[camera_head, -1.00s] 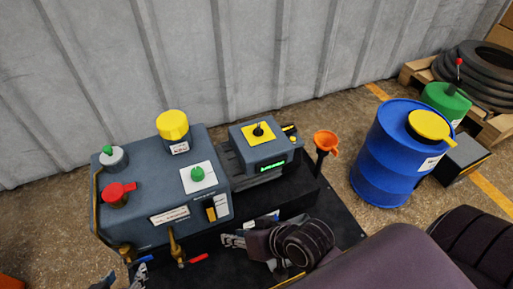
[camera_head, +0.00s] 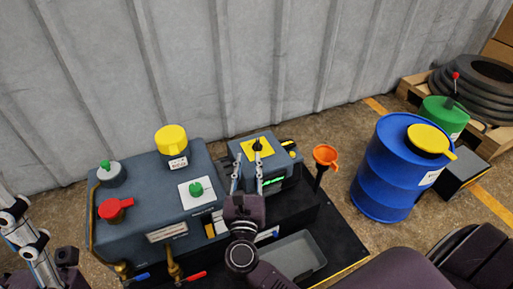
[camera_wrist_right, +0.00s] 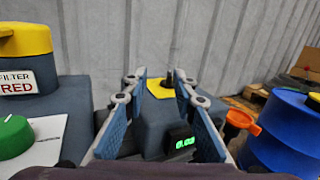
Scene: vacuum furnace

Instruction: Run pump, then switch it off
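The pump (camera_head: 262,165) is a dark grey unit with a black switch knob (camera_head: 257,145) on a yellow plate (camera_head: 249,152) and a lit green display (camera_head: 272,181). My right gripper (camera_head: 247,158) is open and empty, its fingers pointing at the pump top. In the right wrist view, the knob (camera_wrist_right: 172,66) shows between the spread fingers (camera_wrist_right: 160,73); no contact is visible. Green digits glow on the display (camera_wrist_right: 184,143) there. My left gripper (camera_head: 28,240) is at the left edge, partly cut off, away from the pump; its opening is unclear.
Left of the pump is a larger grey housing with a green knob (camera_head: 196,188), a red knob (camera_head: 115,208) and a yellow cap (camera_head: 171,138). An orange funnel (camera_head: 325,155) and a blue barrel (camera_head: 385,175) stand to the right. A grey tray (camera_head: 296,256) lies in front.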

